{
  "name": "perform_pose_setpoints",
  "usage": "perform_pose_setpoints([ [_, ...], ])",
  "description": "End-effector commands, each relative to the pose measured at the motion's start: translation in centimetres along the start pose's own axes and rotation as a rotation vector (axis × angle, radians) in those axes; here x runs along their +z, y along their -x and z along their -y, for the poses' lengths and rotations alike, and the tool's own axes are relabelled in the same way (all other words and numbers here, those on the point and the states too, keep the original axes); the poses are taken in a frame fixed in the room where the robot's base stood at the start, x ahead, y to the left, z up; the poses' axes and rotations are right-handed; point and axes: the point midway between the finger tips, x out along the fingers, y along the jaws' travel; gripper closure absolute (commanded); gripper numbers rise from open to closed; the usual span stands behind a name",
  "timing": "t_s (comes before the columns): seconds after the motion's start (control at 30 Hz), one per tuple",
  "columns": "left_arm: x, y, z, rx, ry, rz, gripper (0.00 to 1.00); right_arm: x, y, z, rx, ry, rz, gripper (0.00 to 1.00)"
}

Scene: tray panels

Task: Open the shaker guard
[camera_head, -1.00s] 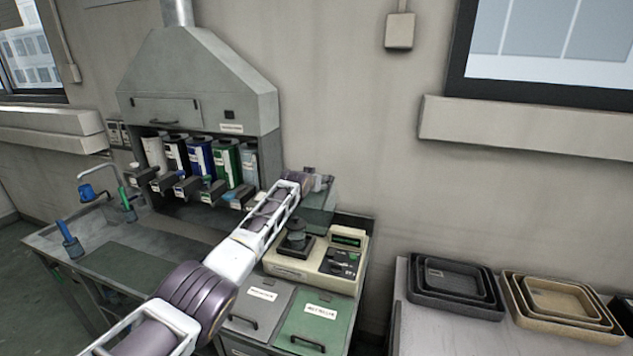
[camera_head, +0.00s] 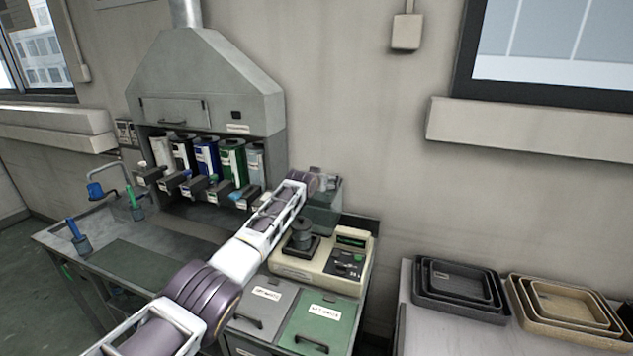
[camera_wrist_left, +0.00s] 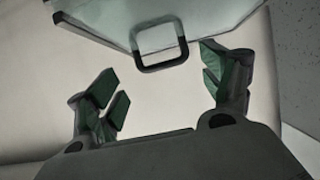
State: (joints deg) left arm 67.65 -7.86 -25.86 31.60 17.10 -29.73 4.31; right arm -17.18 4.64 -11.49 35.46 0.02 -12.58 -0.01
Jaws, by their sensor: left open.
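The shaker guard (camera_head: 324,217) is a greenish, see-through box behind the beige device on the bench in the head view. In the left wrist view its pale pane (camera_wrist_left: 115,14) fills the top, with a dark square loop handle (camera_wrist_left: 161,67) at its lower edge. My left gripper (camera_head: 324,183) reaches over the bench to the guard's top. Its jaws (camera_wrist_left: 160,78) are open in the wrist view, with one finger on each side of the handle and gaps between. Nothing is held. My right gripper is out of view.
A beige device (camera_head: 305,269) with a display and keypad stands in front of the guard. Grey (camera_head: 263,302) and green (camera_head: 318,322) lidded bins are below. Stacked trays (camera_head: 455,308) lie at right.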

Motion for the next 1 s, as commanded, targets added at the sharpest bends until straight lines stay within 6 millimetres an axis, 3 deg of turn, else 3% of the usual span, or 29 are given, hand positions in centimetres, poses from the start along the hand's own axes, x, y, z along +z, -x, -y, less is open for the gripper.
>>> perform_pose_setpoints([
  [1.0, 0.0, 3.4, 0.0, 0.001, 0.001, -0.001, 0.20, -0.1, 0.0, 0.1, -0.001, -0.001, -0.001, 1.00],
])
